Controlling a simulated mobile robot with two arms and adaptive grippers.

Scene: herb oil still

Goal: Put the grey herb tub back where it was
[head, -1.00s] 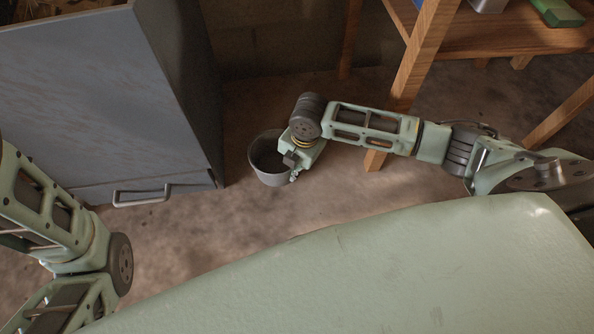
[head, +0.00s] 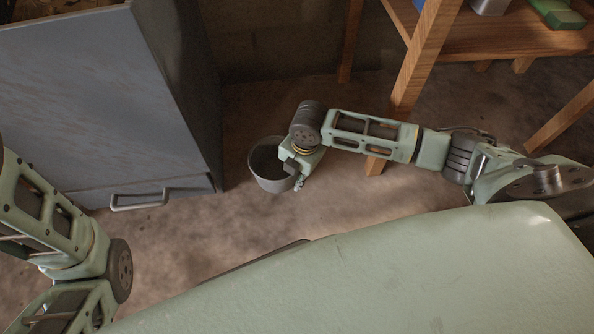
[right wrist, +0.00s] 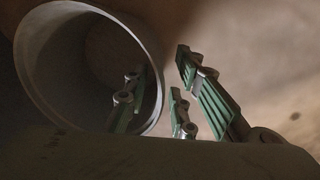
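The grey herb tub (head: 270,180) is upright near the floor, just right of the grey cabinet; I cannot tell whether it touches the floor. My right gripper (head: 297,182) is at the tub's near right side. In the right wrist view the tub (right wrist: 40,60) fills the left part, its open mouth facing the camera. There the right gripper (right wrist: 160,90) is open astride the tub's wall: one green-padded finger shows within the mouth, the others are outside, with gaps visible beside the wall. My left gripper is out of view; only its arm shows at the left.
The grey cabinet (head: 100,90) with a bar handle (head: 139,200) stands close on the tub's left. A wooden table (head: 480,38) stands at the upper right, its leg near my right arm. The concrete floor (head: 215,235) in front of the tub is clear.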

